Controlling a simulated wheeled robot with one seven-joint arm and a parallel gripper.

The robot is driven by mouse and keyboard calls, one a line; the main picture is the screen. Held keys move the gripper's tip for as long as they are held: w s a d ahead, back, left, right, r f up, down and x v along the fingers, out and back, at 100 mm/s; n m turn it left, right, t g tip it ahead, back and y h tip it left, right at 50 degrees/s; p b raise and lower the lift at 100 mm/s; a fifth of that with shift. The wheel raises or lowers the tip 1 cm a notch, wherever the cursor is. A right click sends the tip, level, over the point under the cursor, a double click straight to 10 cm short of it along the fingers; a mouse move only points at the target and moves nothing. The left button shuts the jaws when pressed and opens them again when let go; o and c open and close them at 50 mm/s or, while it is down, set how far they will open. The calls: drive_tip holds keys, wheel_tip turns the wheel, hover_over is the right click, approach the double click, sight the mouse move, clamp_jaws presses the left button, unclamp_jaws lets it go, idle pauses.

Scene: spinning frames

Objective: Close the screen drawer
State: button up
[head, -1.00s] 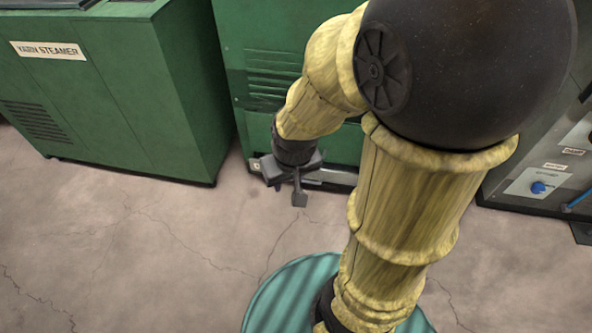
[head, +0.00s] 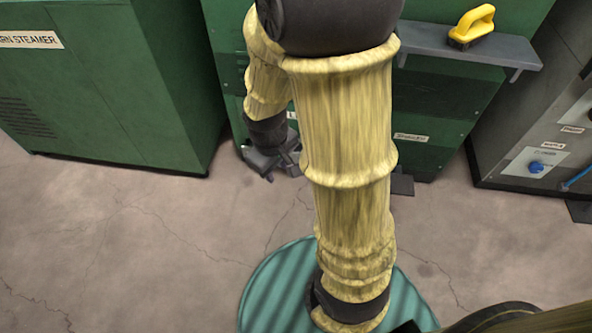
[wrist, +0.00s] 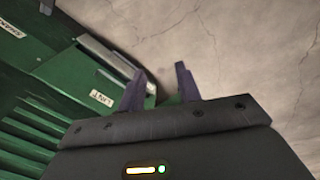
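My gripper (head: 268,170) hangs low in front of the central green machine, near its base in the head view. In the wrist view its two fingers (wrist: 161,70) stand apart with nothing between them. A label that seems to read SCREEN (head: 412,137) is on the lower right of the machine; the drawer front there is partly hidden by my arm. A dark handle-like piece (head: 402,184) juts out below it. In the wrist view the SCREEN label (wrist: 12,28) is at the upper left, away from the fingers. How far that drawer stands out I cannot tell.
A LINT label (wrist: 101,98) and a grey bar (wrist: 108,56) lie close to my left finger in the wrist view. A shelf (head: 440,45) holds a yellow-handled tool (head: 473,25). A green steamer (head: 95,90) stands left, a grey panel (head: 530,140) right. The floor (head: 130,240) is clear.

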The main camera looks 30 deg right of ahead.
drive_tip(key=w+d+f+n+h+b, duration=0.1)
drive_tip(key=w+f+n+h+b, duration=0.15)
drive_tip(key=f+n, duration=0.5)
drive_tip(key=w+d+f+n+g+h+b, duration=0.1)
drive_tip(key=w+d+f+n+h+b, duration=0.3)
drive_tip(key=f, duration=0.6)
drive_tip(key=a+f+n+h+b, duration=0.1)
drive_tip(key=f+n+h+b, duration=0.1)
drive_tip(key=f+n, duration=0.65)
drive_tip(key=w+f+n+t+h+b, duration=0.2)
drive_tip(key=w+f+n+t+b, duration=0.1)
drive_tip(key=f+n, duration=0.4)
drive_tip(key=w+a+f+n+t+h+b, duration=0.1)
drive_tip(key=w+f+n+t, duration=0.4)
drive_tip(key=n, duration=0.7)
wheel_tip(320, 180, down, 3)
drive_tip(key=shift+w+r+t+h+b, duration=0.2)
drive_tip(key=shift+w+t+h+b, duration=0.25)
drive_tip(key=shift+w+b, duration=0.55)
drive_tip(key=shift+s, duration=0.1)
drive_tip(key=b+x, duration=0.9)
drive_tip(key=x, duration=0.8)
drive_tip(key=shift+d, duration=0.15)
